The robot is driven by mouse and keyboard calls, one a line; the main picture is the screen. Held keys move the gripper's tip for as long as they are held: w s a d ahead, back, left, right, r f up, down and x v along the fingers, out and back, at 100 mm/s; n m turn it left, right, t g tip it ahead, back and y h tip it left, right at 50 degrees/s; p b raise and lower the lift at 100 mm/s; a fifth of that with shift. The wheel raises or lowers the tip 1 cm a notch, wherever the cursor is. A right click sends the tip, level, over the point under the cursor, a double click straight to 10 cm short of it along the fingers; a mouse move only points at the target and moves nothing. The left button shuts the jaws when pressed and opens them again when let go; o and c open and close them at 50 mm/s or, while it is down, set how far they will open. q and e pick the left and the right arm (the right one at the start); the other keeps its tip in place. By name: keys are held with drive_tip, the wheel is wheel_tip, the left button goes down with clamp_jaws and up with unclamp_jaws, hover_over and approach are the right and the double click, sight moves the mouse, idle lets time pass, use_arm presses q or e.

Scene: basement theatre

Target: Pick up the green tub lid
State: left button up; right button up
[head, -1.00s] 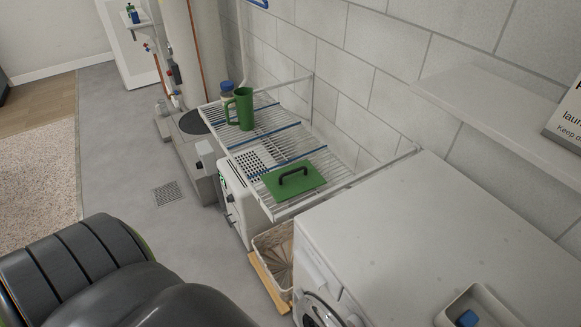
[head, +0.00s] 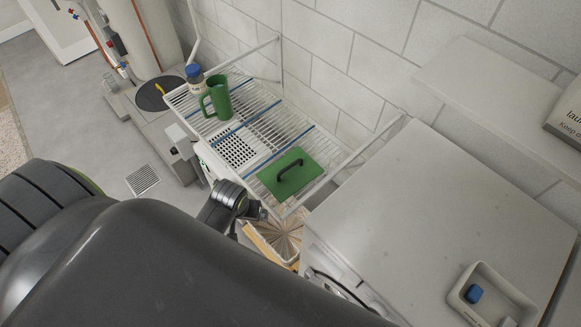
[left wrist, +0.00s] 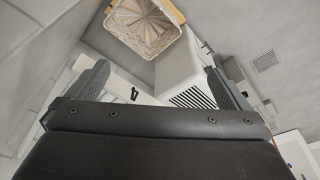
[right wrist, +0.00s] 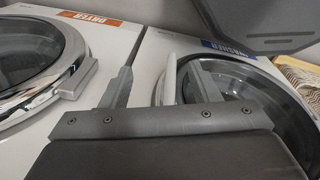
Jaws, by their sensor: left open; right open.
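The green tub lid (head: 291,173) is a flat green square with a dark arched handle. It lies flat on the near end of the white wire rack (head: 270,118) in the head view. My left gripper (head: 258,211) shows small and partly hidden behind my own arm, just left of and below the lid's near edge, apart from it. In the left wrist view its jaws (left wrist: 160,85) are spread wide and empty; the lid does not show there. My right gripper (right wrist: 143,85) is open and empty in front of the white machines, and is not visible in the head view.
A green mug (head: 218,98) and a blue-capped jar (head: 194,78) stand at the rack's far end. A lined basket (left wrist: 150,25) stands below the rack. A white machine top (head: 430,210) holding a small tray (head: 508,298) is at right. A block wall backs the rack.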

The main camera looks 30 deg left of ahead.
use_arm(q)
drive_tip(key=w+d+r+n+g+p, duration=0.1)
drive_tip(key=w+r+n, duration=0.1)
drive_tip(key=w+r, duration=0.35)
drive_tip(key=w+d+r+n+p, duration=0.1)
drive_tip(key=w+d+r+n, duration=0.1)
drive_tip(key=w+r+n, duration=0.3)
wheel_tip(320, 180, up, 9)
drive_tip(key=n+g+h, duration=0.1)
drive_tip(key=n, duration=0.1)
hover_over(290, 165)
drive_tip(key=f, duration=1.1)
drive_tip(key=shift+d+f+b, duration=0.3)
drive_tip(key=shift+d, duration=0.1)
drive_tip(key=shift+a+f+p, duration=0.2)
drive_tip(key=shift+f+p, duration=0.05)
drive_tip(key=shift+f, duration=0.85)
drive_tip(key=shift+a+f+p, duration=0.15)
drive_tip(key=shift+f+p, duration=0.1)
drive_tip(key=shift+f, duration=1.4)
use_arm(e)
drive_tip(key=r, duration=0.3)
drive_tip(key=shift+w+a+r, duration=0.1)
drive_tip(key=shift+w+a, duration=0.1)
use_arm(q)
drive_tip(key=c, duration=0.7)
use_arm(e)
drive_tip(key=shift+a, duration=0.15)
